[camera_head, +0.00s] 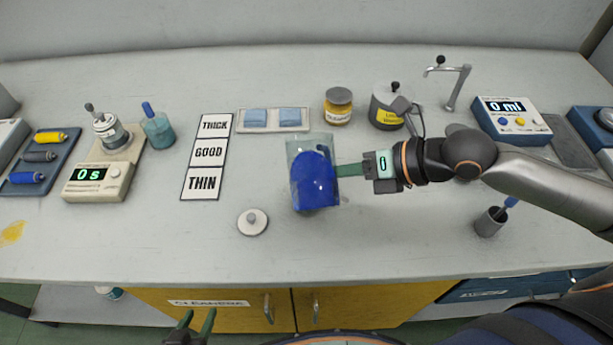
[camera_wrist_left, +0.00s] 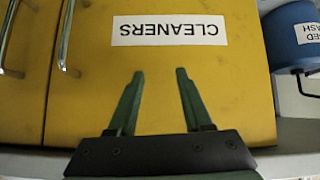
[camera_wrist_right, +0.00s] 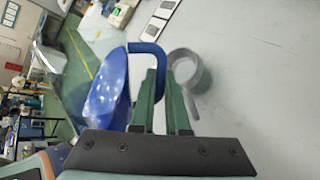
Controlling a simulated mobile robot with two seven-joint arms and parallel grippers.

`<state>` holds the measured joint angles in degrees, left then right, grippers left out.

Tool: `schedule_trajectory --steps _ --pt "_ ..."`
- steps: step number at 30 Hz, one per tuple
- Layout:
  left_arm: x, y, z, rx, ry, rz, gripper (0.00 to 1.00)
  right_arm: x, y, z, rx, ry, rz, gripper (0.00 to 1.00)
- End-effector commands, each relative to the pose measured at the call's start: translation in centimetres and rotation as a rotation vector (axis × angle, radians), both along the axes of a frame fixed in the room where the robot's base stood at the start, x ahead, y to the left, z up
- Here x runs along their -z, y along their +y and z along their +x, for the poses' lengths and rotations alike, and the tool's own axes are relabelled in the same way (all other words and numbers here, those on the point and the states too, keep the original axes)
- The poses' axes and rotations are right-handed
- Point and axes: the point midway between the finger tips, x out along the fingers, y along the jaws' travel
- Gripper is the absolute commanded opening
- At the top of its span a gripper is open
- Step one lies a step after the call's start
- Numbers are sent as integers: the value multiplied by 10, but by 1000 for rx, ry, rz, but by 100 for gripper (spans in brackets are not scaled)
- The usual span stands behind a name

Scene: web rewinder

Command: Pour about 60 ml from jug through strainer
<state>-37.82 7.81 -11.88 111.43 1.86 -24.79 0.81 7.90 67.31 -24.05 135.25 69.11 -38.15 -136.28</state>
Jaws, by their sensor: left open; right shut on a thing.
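A clear jug (camera_head: 314,183) with a deep blue body or filling hangs near the middle of the bench. My right gripper (camera_head: 348,171) is shut on its blue handle (camera_wrist_right: 147,50), at the jug's right side. In the right wrist view, a grey round cup-like thing with a handle (camera_wrist_right: 188,74) stands beyond the fingers; I cannot tell whether it is the strainer. The head view does not clearly show it. How far the jug is tilted is hard to tell. My left gripper (camera_head: 190,328) is open and empty, low before the cupboard, also in the left wrist view (camera_wrist_left: 158,95).
THICK, GOOD and THIN cards (camera_head: 207,155) lie left of the jug, with a white knobbed lid (camera_head: 252,221) at the front. A "0 s" device (camera_head: 100,182) stands left, a "0 ml" device (camera_head: 512,119) right.

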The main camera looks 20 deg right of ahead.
Motion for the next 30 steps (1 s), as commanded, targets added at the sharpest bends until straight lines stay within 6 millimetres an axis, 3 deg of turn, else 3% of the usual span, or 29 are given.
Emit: schedule_trajectory --steps 30 --pt "-5 8 -7 -17 8 9 50 8 1 -6 -6 123 30 0"
